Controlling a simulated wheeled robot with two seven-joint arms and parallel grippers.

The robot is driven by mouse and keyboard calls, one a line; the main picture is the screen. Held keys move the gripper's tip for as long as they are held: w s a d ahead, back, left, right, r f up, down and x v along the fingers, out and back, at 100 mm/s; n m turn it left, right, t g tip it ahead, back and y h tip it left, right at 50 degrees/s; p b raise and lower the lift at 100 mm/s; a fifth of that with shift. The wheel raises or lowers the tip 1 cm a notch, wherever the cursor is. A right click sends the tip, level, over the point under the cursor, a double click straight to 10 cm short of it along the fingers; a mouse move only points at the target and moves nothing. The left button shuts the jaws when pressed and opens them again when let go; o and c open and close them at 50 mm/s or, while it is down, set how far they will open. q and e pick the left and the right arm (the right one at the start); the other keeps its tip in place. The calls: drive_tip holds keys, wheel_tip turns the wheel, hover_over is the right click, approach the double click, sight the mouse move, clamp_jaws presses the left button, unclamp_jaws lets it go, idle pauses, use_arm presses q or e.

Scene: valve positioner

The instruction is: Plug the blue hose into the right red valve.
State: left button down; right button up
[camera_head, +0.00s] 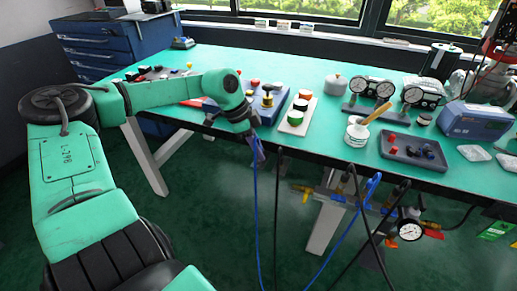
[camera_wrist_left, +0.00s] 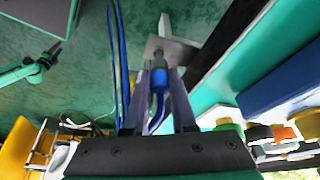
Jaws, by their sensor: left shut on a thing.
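My left gripper (camera_head: 259,157) is at the table's front edge, left of the pipework. In the left wrist view its fingers (camera_wrist_left: 158,92) are shut on the blue hose's end (camera_wrist_left: 159,76), which has a grey metal tip. The blue hose (camera_head: 257,205) hangs down from the gripper, leaves the bottom of the head view and rises again to the pipework. A red valve handle (camera_head: 433,234) shows at the pipework's right end, beside a round white gauge (camera_head: 411,231). The gripper is well apart from it.
The green table (camera_head: 215,57) carries button boxes, gauges and a dark tray (camera_head: 413,152). A yellow fitting (camera_head: 301,189) sticks out at the pipework's left end.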

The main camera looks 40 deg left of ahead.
use_arm(q)
drive_tip(key=shift+r, duration=0.15)
drive_tip(key=shift+r+p, duration=1.85)
drive_tip(key=shift+r, duration=0.2)
drive_tip(key=shift+f, duration=0.1)
